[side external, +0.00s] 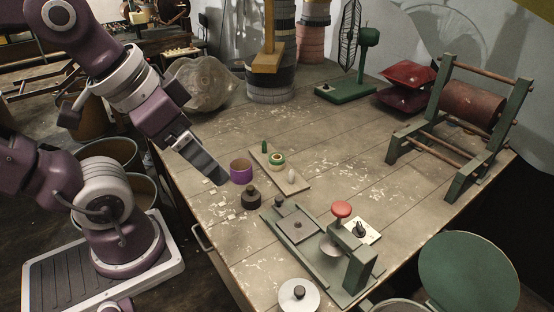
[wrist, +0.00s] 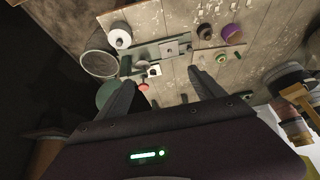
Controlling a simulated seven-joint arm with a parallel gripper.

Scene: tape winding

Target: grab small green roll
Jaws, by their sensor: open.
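The small green roll (side external: 277,160) has a pale core and sits on a narrow light board (side external: 263,157). A small green peg (side external: 264,146) stands behind it on the board and a pale knob (side external: 291,174) stands in front. In the wrist view the green roll (wrist: 221,57) is right of my fingers, beyond the right fingertip. My gripper (side external: 221,181) is above the table's left part, left of the roll and near the purple roll (side external: 241,171). In the wrist view my gripper (wrist: 162,76) has its fingers wide apart with nothing between them.
A dark weight (side external: 250,197) stands in front of the purple roll. A green press with a red knob (side external: 342,209) is at the front. A roller frame (side external: 470,105), red cushions (side external: 407,83), a green fan base (side external: 346,88) and stacked rolls (side external: 270,90) surround clear tabletop.

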